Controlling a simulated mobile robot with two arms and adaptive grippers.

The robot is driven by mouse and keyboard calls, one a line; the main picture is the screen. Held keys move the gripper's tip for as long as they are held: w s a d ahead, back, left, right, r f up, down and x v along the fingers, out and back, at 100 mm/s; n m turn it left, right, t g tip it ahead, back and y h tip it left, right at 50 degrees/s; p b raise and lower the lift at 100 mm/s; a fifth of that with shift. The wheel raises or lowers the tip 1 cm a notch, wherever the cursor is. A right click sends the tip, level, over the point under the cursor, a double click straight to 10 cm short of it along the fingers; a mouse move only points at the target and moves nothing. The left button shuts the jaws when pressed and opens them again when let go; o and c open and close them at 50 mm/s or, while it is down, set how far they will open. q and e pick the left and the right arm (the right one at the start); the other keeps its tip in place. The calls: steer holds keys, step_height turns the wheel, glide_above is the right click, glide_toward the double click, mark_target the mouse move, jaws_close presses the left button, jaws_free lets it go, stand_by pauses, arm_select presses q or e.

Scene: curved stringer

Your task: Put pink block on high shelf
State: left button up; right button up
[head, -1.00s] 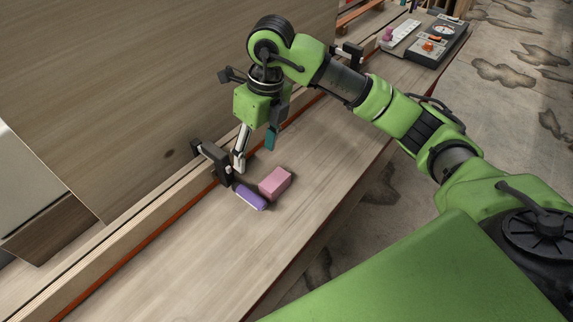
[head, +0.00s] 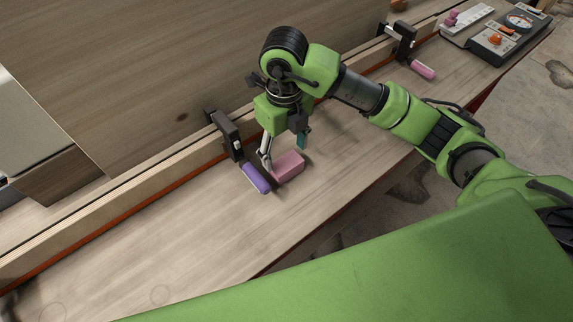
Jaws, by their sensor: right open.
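The pink block (head: 289,167) lies on the wooden bench top (head: 190,235), just right of a purple handle. My right gripper (head: 284,150) is open and points down at the block. Its pale left finger is close to the block's left end, and its teal right finger is behind the block's right part. I cannot tell whether either finger touches it. My left gripper is not in view. I cannot make out a high shelf in this view.
A black clamp (head: 226,134) with a purple handle (head: 256,178) stands left of the block. Another clamp (head: 404,42) with a pink handle (head: 422,69) is farther back. A wooden panel (head: 130,70) rises behind. The front-left bench is clear.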

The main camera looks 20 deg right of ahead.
mark_target(285, 162)
steer(key=shift+f, duration=0.25)
step_height(285, 162, down, 4)
steer(key=shift+s+f+p, duration=0.15)
steer(key=shift+f+p, duration=0.05)
steer(key=shift+p, duration=0.75)
steer(key=shift+f, duration=0.25)
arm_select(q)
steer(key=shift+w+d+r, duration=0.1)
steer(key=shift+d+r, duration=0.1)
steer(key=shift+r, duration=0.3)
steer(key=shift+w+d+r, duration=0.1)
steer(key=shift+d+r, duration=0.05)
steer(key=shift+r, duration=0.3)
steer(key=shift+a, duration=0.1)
arm_select(e)
steer(key=c, duration=0.9)
